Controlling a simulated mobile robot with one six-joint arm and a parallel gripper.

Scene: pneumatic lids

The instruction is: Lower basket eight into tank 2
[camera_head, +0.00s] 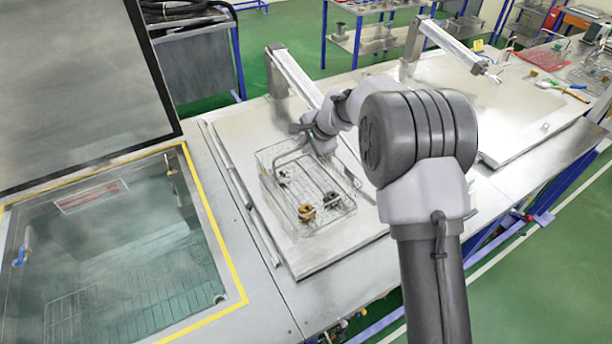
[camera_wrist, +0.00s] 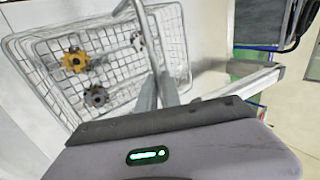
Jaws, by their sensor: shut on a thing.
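A wire basket (camera_head: 325,222) with a tall handle is at the middle of the head view, over a closed metal lid (camera_head: 310,262). I cannot tell whether it touches the lid. It holds several small parts, among them a brass gear (camera_head: 306,212) and a dark gear (camera_head: 331,198). My gripper (camera_head: 307,130) is shut on the basket's handle. In the wrist view the handle (camera_wrist: 146,35) runs up from the basket (camera_wrist: 186,70) to the fingers. No number shows on the basket. An open tank (camera_head: 215,262) with a yellow border and liquid is at the left.
A raised dark lid (camera_head: 75,85) stands behind the open tank. A lid lifting arm (camera_head: 293,78) rises behind the basket. Another closed lid (camera_head: 505,105) with its own arm (camera_head: 450,45) is at the right. A wire rack (camera_head: 130,310) lies inside the tank.

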